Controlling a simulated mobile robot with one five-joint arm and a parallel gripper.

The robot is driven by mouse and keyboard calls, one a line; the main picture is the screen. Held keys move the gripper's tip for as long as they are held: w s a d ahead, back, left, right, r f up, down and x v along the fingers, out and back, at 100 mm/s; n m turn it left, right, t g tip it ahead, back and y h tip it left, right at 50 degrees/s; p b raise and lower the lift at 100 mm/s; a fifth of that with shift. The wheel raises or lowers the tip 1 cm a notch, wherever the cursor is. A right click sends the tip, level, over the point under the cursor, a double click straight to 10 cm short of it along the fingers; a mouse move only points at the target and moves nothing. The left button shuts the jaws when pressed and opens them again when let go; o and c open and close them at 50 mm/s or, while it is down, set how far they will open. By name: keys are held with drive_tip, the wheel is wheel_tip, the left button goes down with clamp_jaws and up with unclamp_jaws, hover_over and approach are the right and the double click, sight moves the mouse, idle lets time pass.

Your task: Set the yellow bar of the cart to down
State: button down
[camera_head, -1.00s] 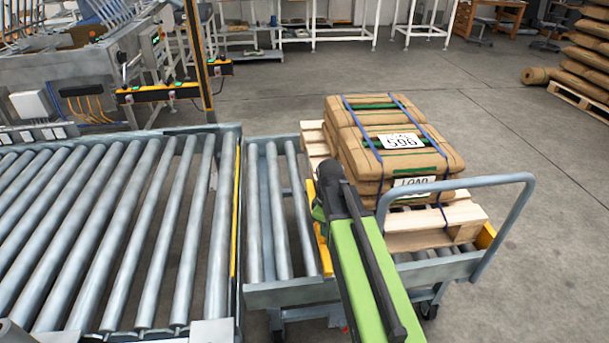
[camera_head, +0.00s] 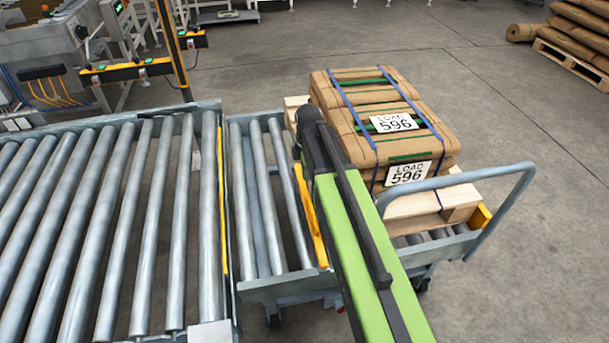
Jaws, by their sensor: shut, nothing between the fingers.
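The cart (camera_head: 290,290) is a grey roller cart standing against the end of the roller conveyor. Its yellow bar (camera_head: 312,222) runs along the rollers on the left side of the pallet, partly covered by my arm. Whether the bar stands up or lies down I cannot tell for sure. My green arm reaches from the bottom edge over the cart, and its dark far joint is beside the upper end of the bar. My gripper is hidden behind the arm, so contact with the bar cannot be seen.
A wooden pallet (camera_head: 425,211) with strapped brown sacks (camera_head: 370,140), labelled LOAD 596, sits on the cart. A grey handle (camera_head: 470,180) curves over its right end. The roller conveyor (camera_head: 110,230) fills the left. Open floor (camera_head: 545,240) lies at right.

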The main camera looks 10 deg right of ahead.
sight(305, 193)
drive_tip(key=f+b, duration=0.5)
drive_tip(key=f, duration=0.1)
drive_tip(key=f+b, duration=0.3)
drive_tip(key=f, duration=0.1)
drive_tip(key=shift+w+f+b, duration=0.1)
drive_tip(key=shift+w+b, duration=0.25)
drive_tip(key=f+b, duration=0.3)
drive_tip(key=shift+w+f, duration=0.1)
drive_tip(key=shift+w, duration=0.2)
drive_tip(key=shift+s+r, duration=0.15)
drive_tip(key=shift+r, duration=0.15)
drive_tip(key=shift+f, duration=0.1)
drive_tip(key=shift+r+p, duration=0.55)
drive_tip(key=shift+p, duration=0.1)
wheel_tip(305, 193, up, 13)
drive_tip(key=p, duration=1.3)
drive_tip(key=shift+r, duration=0.15)
